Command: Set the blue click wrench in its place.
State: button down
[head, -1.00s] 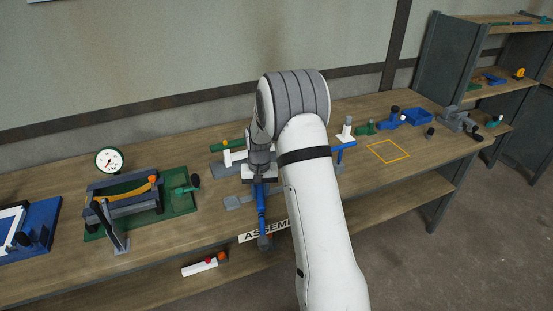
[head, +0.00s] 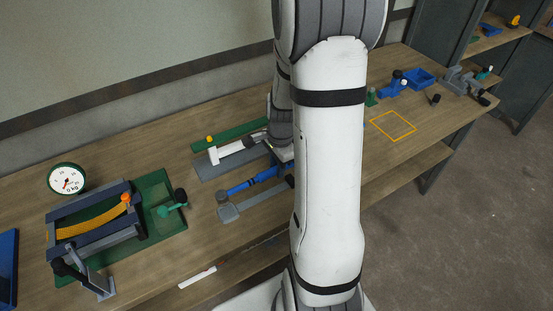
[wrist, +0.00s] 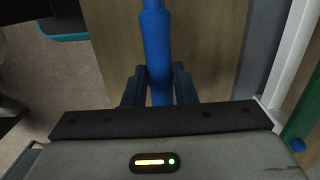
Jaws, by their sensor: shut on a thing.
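The blue click wrench (head: 252,182) has a blue shaft and a grey head at its left end. It points left and slightly forward over the bench, between a grey plate and a grey flat tool. In the wrist view its blue handle (wrist: 157,45) runs between the two dark fingers of my gripper (wrist: 159,85), which is shut on it. In the head view my gripper is mostly hidden behind my arm at the wrench's right end. I cannot tell whether the wrench touches the bench.
A grey plate (head: 208,169) with a white piece and a green bar (head: 225,134) lie behind the wrench. A grey flat tool (head: 229,213) lies in front. A gauge fixture on a green base (head: 158,190) stands left. A yellow outlined square (head: 393,126) is bare.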

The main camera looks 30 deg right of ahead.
jog(key=shift+d, duration=0.25)
jog(key=shift+s+f+b, duration=0.1)
jog(key=shift+f+b, duration=1.6)
jog(key=shift+f, duration=0.5)
jog(key=shift+f, duration=0.2)
jog(key=shift+f+b, duration=0.7)
jog(key=shift+f, duration=0.05)
jog(key=c, duration=1.1)
grip_release()
jog(key=shift+r, duration=0.1)
jog(key=r, duration=0.7)
jog(key=shift+d+r, duration=0.35)
